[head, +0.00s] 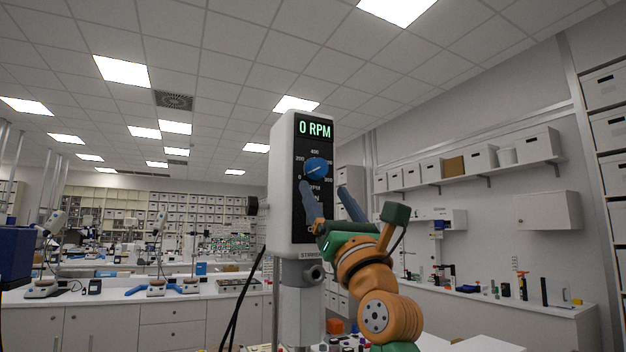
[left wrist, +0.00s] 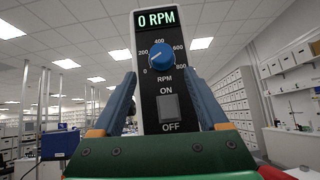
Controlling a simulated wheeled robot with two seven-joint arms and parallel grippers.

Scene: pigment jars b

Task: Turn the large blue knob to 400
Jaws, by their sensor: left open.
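The large blue knob (head: 317,167) is on the black front panel of a tall white stirrer (head: 284,190). The knob also shows in the left wrist view (left wrist: 159,57), inside a scale from 0 to 800. Its white mark points to the lower left, near 0. The display (head: 314,129) above it reads 0 RPM. My left gripper (head: 323,186) is open and empty, with its blue fingers apart in front of the panel, just below the knob. The knob is not between the fingertips. My right gripper is not in view.
An ON/OFF rocker switch (left wrist: 168,107) sits below the knob, between my fingers in the left wrist view. A black cable (head: 240,305) hangs left of the stirrer. Small jars stand low around its base. Benches and shelves are farther back.

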